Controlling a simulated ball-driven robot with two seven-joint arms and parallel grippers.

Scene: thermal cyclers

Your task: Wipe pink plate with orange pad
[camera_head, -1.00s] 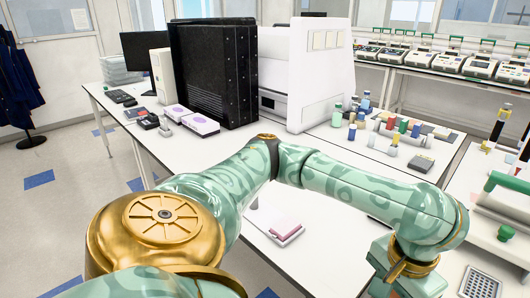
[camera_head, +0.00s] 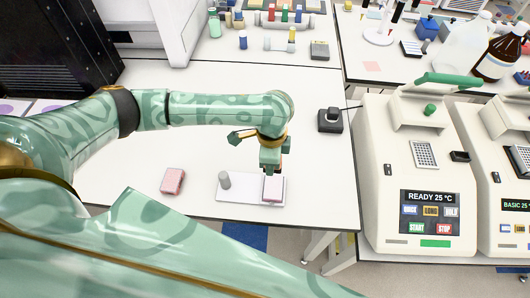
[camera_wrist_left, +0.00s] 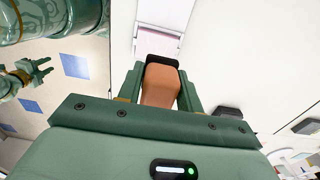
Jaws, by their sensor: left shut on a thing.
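My left gripper (camera_head: 270,168) is over the right end of a white tray on the bench, pointing down. In the left wrist view, its fingers (camera_wrist_left: 160,92) are shut on the orange pad (camera_wrist_left: 160,84), which has a dark far end. In the head view the pad is mostly hidden by the gripper. The pink plate (camera_head: 273,190) lies on the tray's right end, just below the gripper; it shows pale beyond the pad in the wrist view (camera_wrist_left: 161,40). I cannot tell whether pad and plate touch. My right gripper (camera_wrist_left: 28,74) shows small at the left, its fingers apart, over the floor.
The white tray (camera_head: 240,190) also bears a grey cylinder (camera_head: 224,180). A separate pink block (camera_head: 173,181) lies to its left. A black device (camera_head: 331,120) stands to the right, before a thermal cycler (camera_head: 415,170). Bottles stand at the back. The bench between is clear.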

